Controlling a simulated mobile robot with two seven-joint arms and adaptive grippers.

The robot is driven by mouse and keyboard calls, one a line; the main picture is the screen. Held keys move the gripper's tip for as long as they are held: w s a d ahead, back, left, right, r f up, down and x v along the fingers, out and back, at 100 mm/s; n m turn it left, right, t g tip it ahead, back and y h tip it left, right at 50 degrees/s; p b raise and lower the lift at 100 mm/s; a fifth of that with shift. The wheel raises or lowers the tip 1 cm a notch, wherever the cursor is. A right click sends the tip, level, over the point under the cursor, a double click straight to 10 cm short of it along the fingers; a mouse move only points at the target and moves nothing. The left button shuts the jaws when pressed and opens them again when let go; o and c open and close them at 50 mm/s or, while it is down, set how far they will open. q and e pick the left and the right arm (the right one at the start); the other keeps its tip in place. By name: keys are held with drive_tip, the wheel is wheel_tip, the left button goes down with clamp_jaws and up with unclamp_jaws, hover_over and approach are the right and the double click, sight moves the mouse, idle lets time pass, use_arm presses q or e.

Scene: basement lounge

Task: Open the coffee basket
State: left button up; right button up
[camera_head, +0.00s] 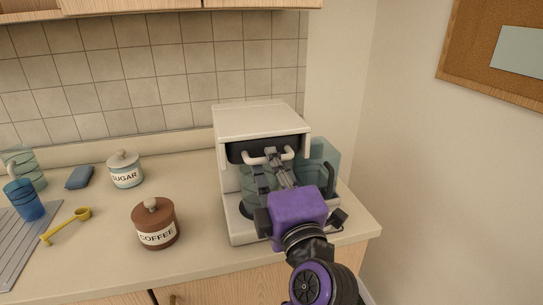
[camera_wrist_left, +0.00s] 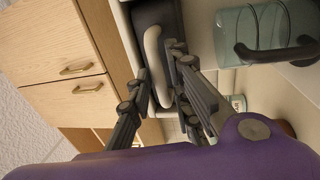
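The coffee maker (camera_head: 262,122) is white and stands on the counter near the wall corner. Its dark coffee basket (camera_head: 237,152) sits under the top housing and looks closed. The basket's pale curved handle (camera_head: 251,160) faces me; it also shows in the left wrist view (camera_wrist_left: 154,52). My right gripper is not in view.
A brown coffee jar (camera_head: 156,226) stands left of the machine, with a sugar jar (camera_head: 125,172) behind. A yellow scoop (camera_head: 66,224), blue sponge (camera_head: 79,178) and blue cup (camera_head: 25,200) are farther left. The wall (camera_head: 440,180) is close on the right.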

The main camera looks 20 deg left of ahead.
use_arm(q)
drive_tip(key=shift+x, duration=0.8)
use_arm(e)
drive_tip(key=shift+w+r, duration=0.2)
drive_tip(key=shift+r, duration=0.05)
use_arm(q)
clamp_jaws()
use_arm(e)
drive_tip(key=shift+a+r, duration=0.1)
